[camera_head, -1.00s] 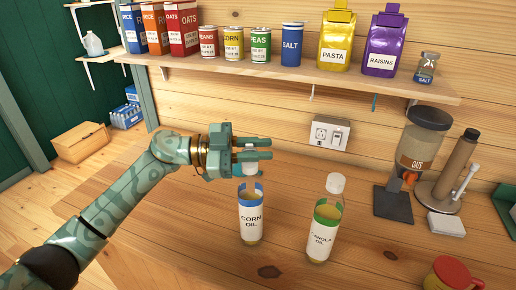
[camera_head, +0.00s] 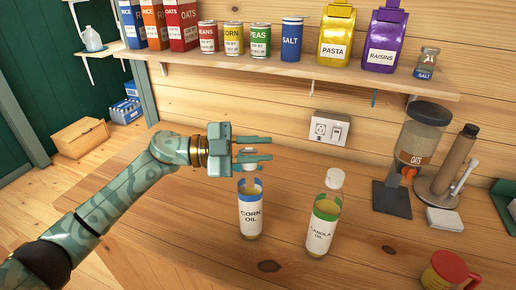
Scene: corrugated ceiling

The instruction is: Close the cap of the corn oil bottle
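The corn oil bottle (camera_head: 251,217) stands upright on the wooden counter, with a blue band and a white label. My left gripper (camera_head: 253,149) is at the bottle's top, its fingers pointing right and spread apart. A small white cap (camera_head: 249,153) shows between the fingers, above the bottle's neck. The lower finger hides part of the cap and neck, so I cannot tell how the cap sits. My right gripper is not in view.
A canola oil bottle (camera_head: 323,225) with a clear white cap stands close on the right. A shelf (camera_head: 300,72) with cans and packets hangs above.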

